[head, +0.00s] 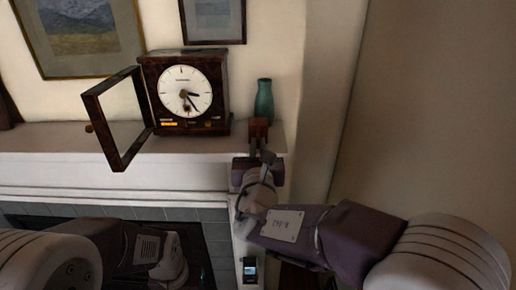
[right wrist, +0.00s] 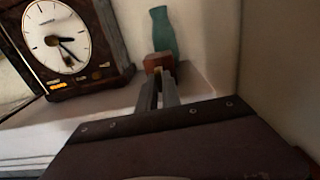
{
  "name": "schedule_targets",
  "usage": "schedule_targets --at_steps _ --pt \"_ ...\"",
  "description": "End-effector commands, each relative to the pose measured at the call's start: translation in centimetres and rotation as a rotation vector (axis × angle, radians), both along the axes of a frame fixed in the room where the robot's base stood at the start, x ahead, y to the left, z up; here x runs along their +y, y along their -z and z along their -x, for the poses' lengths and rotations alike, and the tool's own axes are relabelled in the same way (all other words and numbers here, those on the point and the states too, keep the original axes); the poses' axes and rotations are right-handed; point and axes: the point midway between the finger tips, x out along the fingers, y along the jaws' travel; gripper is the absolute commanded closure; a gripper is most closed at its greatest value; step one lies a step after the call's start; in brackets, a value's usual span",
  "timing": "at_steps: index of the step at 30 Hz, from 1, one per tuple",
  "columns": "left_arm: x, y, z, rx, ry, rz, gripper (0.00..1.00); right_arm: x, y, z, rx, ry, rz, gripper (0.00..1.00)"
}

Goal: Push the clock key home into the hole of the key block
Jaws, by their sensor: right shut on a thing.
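The key block (head: 259,123) is a small reddish-brown block on the right end of the mantel. It also shows in the right wrist view (right wrist: 157,61), just beyond my fingertips. My right gripper (head: 258,146) is shut and points at the near side of the block; its two grey fingers also show in the right wrist view (right wrist: 160,88). The clock key is mostly hidden between the fingertips; only a small brassy spot shows there, against the block. The hole and how deep the key sits in it cannot be seen.
A dark wooden clock (head: 187,95) stands left of the block, its glass door (head: 119,118) swung open to the left. A teal vase (head: 264,101) stands close behind the block. The mantel (head: 205,147) is bare in front of the clock. A wall closes the right side.

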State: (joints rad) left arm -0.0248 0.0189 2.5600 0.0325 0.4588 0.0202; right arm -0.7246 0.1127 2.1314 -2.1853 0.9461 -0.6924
Motion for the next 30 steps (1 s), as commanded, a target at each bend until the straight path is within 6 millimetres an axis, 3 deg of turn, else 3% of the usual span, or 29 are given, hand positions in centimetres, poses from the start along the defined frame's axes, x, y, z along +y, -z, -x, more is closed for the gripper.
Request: schedule_targets --at_steps 27,30 --pt "0.0 0.5 0.0 0.000 0.000 0.000 0.71 0.0 0.0 -2.3 -0.001 0.000 0.000 1.00" --pt "0.0 0.5 0.0 0.000 0.000 0.000 0.71 0.0 0.0 -2.3 -0.001 0.000 0.000 0.70"
